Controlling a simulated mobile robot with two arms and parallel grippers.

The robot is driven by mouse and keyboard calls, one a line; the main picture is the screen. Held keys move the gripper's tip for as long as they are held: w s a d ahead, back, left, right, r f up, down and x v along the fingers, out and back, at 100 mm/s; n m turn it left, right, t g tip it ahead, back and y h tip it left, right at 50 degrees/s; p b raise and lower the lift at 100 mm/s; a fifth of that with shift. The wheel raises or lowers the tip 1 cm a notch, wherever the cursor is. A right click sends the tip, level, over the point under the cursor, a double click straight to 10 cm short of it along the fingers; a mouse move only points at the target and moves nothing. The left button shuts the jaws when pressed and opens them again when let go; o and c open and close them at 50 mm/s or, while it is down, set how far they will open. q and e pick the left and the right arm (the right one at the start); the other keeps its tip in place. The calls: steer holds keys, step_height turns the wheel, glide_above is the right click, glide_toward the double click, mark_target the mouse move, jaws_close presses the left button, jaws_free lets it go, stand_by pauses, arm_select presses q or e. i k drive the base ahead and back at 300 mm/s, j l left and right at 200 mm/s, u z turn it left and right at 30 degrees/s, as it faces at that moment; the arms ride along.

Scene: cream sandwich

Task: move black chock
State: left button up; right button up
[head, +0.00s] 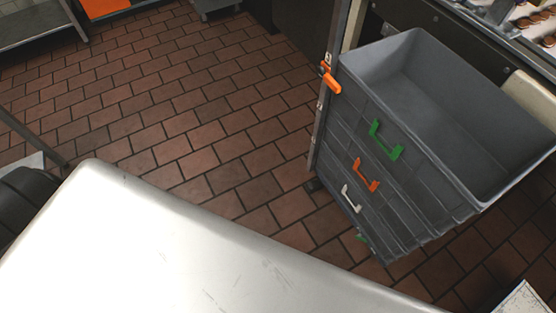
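I see no object that I can clearly identify as the black chock. A dark, ribbed, rounded shape (22,205) is cut off at the left edge, and I cannot tell what it is. Neither my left gripper nor my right gripper is in view.
A stack of grey crates (440,213) with coloured handles stands at the right; the top one is open and empty. An orange clip (331,78) sits beside it on a metal post. A smooth white surface (190,255) fills the lower left. Brown tiled floor (200,110) between is clear.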

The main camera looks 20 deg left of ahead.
mark_target(313, 186)
steer(key=u, duration=0.25)
steer(key=i+z, duration=0.1)
steer(key=z, duration=0.4)
steer(key=j+z, duration=0.15)
steer(key=z, duration=0.35)
steer(key=j+z, duration=0.15)
steer(key=z, duration=0.35)
steer(key=i+j+z, duration=0.1)
steer(key=z, duration=0.4)
steer(key=j+z, duration=0.2)
steer(key=j, duration=0.25)
steer(key=k+j+z, duration=0.2)
steer(key=j, duration=0.25)
steer(key=j+z, duration=0.2)
steer(key=j, duration=0.3)
steer(key=k+j+z, duration=0.15)
steer(key=j, duration=0.25)
steer(key=k+j+z, duration=0.2)
steer(key=j, duration=0.25)
steer(key=k+j+z, duration=0.2)
steer(key=j, duration=0.2)
steer(key=k+j+z, duration=0.2)
steer(key=j, duration=0.2)
steer(key=k+j, duration=0.15)
steer(key=j, duration=0.15)
steer(key=k+j, duration=0.15)
steer(key=j, duration=0.2)
steer(key=k+j, duration=0.1)
steer(key=j, duration=0.2)
